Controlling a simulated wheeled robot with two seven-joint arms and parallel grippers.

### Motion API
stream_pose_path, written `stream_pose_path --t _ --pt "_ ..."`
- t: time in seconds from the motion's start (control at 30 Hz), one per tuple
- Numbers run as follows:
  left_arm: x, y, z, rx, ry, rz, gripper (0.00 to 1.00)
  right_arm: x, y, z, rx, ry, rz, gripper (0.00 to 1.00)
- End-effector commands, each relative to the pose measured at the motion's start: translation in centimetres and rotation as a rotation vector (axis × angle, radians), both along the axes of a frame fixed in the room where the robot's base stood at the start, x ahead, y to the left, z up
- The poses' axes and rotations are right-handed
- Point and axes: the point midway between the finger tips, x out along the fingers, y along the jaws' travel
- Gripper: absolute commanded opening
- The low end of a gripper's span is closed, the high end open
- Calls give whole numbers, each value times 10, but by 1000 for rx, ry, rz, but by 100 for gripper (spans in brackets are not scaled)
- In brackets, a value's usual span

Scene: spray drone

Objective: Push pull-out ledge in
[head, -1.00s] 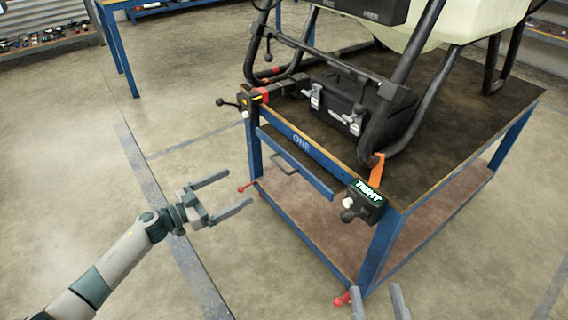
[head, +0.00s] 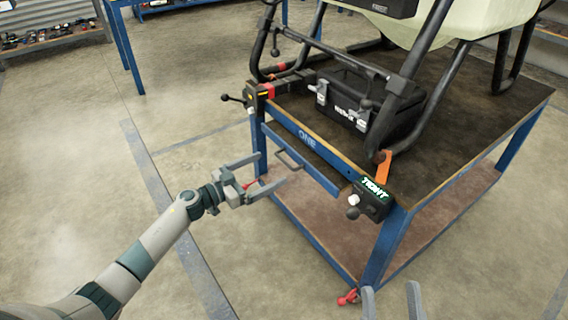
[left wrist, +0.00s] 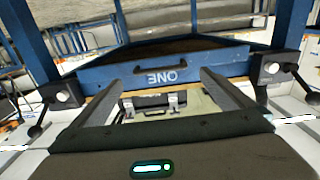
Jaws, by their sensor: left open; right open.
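The pull-out ledge (head: 326,180) is a blue panel with a grey bar handle (head: 289,160), below the front rail of the blue-framed table in the head view. My left gripper (head: 272,170) is open and empty, with its fingers pointing at the ledge around the handle. I cannot tell whether they touch it. In the left wrist view the blue front marked ONE (left wrist: 165,74) shows inverted beyond the open fingers. The ledge's own depth is hard to tell there. My right gripper (head: 392,300) is open at the bottom edge of the head view, with only its fingers in view.
The table top (head: 465,125) bears a black case (head: 350,100) and a black tubular frame under a pale tank. Clamps with black knobs stand at both front corners, the right one (head: 371,199) labelled TIGHT. A lower shelf (head: 330,232) lies beneath. The floor at left is clear.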

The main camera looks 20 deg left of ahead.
Motion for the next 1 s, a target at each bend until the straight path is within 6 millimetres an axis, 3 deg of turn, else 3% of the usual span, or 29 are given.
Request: stream_pose_path --t 0.2,0.4,0.87,0.9,1.0 --pt "31 -25 -1 -1 -2 0 100 3 -10 16 26 -105 -20 49" --pt "51 -39 -1 0 -1 1 100 5 -18 30 46 -182 -35 49" --pt "58 -46 0 0 0 0 100 5 -21 37 57 -216 -41 49" --pt "58 -46 0 0 0 0 98 5 -21 37 57 -216 -41 49" --pt "58 -46 0 0 0 0 74 5 -21 37 57 -216 -41 49"
